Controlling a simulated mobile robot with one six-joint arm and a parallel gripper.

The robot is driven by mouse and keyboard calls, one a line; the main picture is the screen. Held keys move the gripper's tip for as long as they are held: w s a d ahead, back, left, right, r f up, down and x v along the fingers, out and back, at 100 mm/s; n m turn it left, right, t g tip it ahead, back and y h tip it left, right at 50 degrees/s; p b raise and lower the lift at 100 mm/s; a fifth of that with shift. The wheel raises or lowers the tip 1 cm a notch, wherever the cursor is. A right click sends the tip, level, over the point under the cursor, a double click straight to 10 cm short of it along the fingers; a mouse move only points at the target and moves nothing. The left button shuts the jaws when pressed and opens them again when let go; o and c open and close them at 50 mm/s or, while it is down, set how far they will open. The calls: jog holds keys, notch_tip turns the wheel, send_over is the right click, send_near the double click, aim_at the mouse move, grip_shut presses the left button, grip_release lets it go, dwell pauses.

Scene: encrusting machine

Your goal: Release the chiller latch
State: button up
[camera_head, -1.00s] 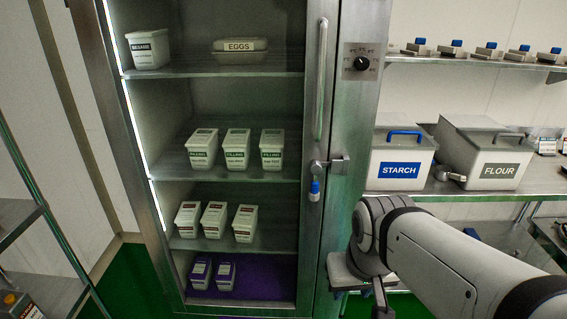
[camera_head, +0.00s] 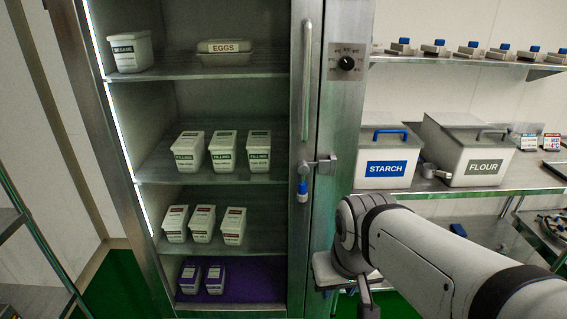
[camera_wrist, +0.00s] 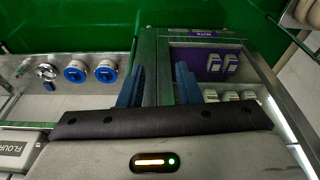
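The chiller (camera_head: 340,115) stands in the middle of the head view, its glass door closed as far as I can tell. The latch (camera_head: 326,165) is a metal piece on the door's right edge, below the long vertical handle (camera_head: 307,80). A blue-and-white piece (camera_head: 303,190) hangs under it. My arm is to the right of the latch and lower. In the wrist view my gripper (camera_wrist: 158,86) shows two blue fingers spread apart with nothing seen held between them. The latch is not recognisable in the wrist view.
Starch (camera_head: 387,170) and flour (camera_head: 483,167) bins stand on a shelf right of the chiller. Small blue-topped items line the shelf above. A metal rack (camera_head: 12,222) edges the left. Inside the chiller are an egg carton (camera_head: 225,58) and several white tubs. A dial (camera_head: 346,63) sits above the latch.

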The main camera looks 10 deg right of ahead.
jog(key=shift+w+r, duration=0.2)
jog(key=shift+w, duration=0.1)
jog(key=shift+c, duration=0.8)
jog(key=w+r+y, duration=0.1)
jog(key=w, duration=0.3)
jog(key=w+d+r+p, duration=0.1)
jog(key=w+r, duration=0.1)
jog(key=w, duration=0.2)
jog(key=w+d+r+m+t+y, duration=0.1)
jog(key=w, duration=0.4)
jog(key=shift+d+r+y, duration=0.1)
jog(key=shift+r+y, duration=0.15)
jog(key=shift+y, duration=0.05)
grip_shut()
jog(key=w+d+r+t, duration=0.1)
jog(key=w+d, duration=0.3)
jog(key=w, duration=0.2)
jog(key=w+d+r+m+t+y+p, duration=0.1)
jog(key=w+d, duration=0.3)
jog(key=w, duration=0.3)
jog(key=shift+w+d+t+y, duration=0.15)
jog(key=shift+w+t+y, duration=0.15)
jog(key=shift+r, duration=0.1)
